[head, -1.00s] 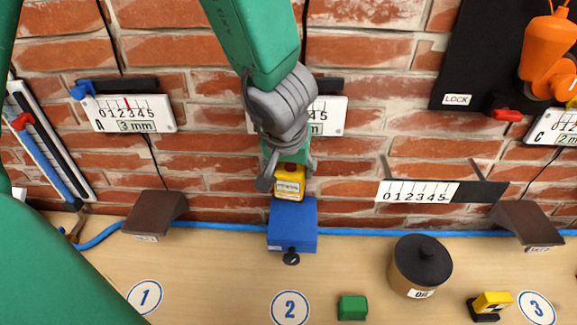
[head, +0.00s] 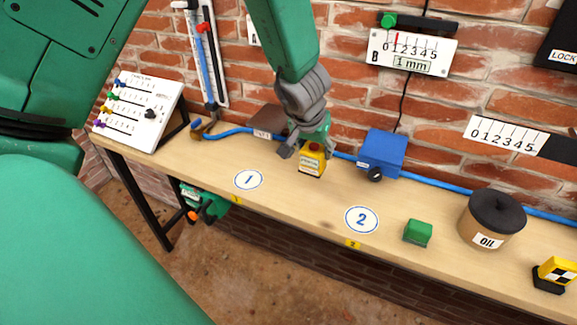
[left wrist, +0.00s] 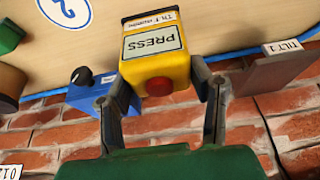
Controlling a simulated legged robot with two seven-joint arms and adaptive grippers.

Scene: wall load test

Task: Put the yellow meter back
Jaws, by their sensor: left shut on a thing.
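The yellow meter (head: 312,161) has a red button on top and a pale label on its face. In the left wrist view the meter (left wrist: 155,52) shows upside down with the word PRESS. My left gripper (head: 307,147) is shut on it, with a finger on each side near the button; the gripper also shows in the left wrist view (left wrist: 164,98). The meter is upright, between round mark 1 (head: 248,180) and the blue box (head: 382,150). I cannot tell whether its base touches the bench (head: 300,205). My right gripper is not in view.
A brown wedge (head: 268,121) stands just behind and left of my left gripper. A blue hose (head: 440,175) runs along the wall. Round mark 2 (head: 361,220), a green block (head: 418,231) and an oil pot (head: 491,218) are to the right.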

